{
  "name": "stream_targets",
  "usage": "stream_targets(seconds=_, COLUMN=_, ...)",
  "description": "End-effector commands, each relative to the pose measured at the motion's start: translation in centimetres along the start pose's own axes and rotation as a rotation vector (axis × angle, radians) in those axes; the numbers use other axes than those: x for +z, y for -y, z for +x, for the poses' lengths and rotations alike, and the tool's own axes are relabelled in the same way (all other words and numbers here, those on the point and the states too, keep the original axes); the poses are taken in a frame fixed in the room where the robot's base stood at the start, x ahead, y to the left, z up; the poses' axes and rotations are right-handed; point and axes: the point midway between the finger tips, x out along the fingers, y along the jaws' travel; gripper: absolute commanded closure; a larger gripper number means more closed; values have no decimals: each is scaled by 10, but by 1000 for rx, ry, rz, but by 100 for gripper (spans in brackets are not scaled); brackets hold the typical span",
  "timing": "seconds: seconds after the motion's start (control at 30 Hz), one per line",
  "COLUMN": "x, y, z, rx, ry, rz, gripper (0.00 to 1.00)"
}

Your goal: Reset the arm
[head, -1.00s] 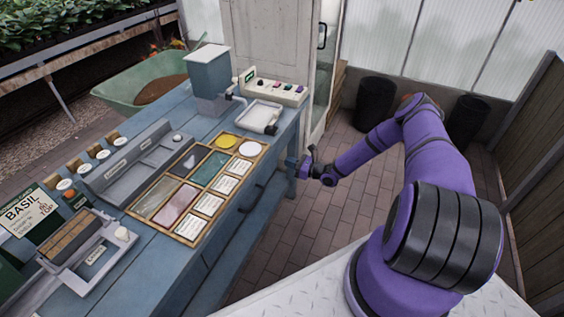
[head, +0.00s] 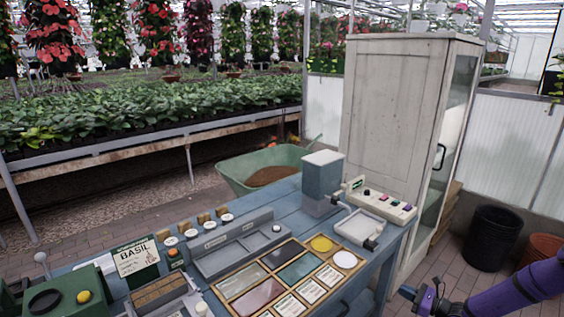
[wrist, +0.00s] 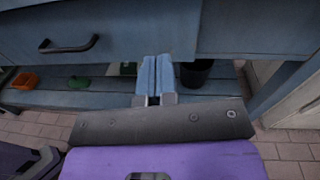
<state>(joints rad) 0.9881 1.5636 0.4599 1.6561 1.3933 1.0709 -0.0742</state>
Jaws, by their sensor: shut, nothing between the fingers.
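My gripper (wrist: 155,80) shows in the wrist view with its two blue fingers side by side, shut and empty. It points at the front of the blue workbench (wrist: 225,25), below a drawer with a dark handle. In the head view my purple arm enters from the lower right, and my gripper (head: 424,297) is small there, to the right of the blue bench (head: 385,262) and apart from it.
A tray of coloured tiles and labels (head: 243,278) lies on the bench. A tall white cabinet (head: 395,120) stands behind, with a black bin (head: 492,238) to its right. A green wheelbarrow (head: 235,176) is behind the bench. Brick floor is open right of the bench.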

Motion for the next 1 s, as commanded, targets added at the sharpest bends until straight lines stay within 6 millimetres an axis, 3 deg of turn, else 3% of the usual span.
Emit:
stream_targets(seconds=0.1, x=40, y=2, z=8, rx=115, ry=-33, rz=-95, gripper=100)
stream_targets(seconds=0.47, x=154, y=-11, z=27, rx=444, ry=-136, rz=-371, gripper=100)
stream_targets(seconds=1.0, x=315, y=-65, z=33, rx=862, ry=-306, rz=-792, gripper=100)
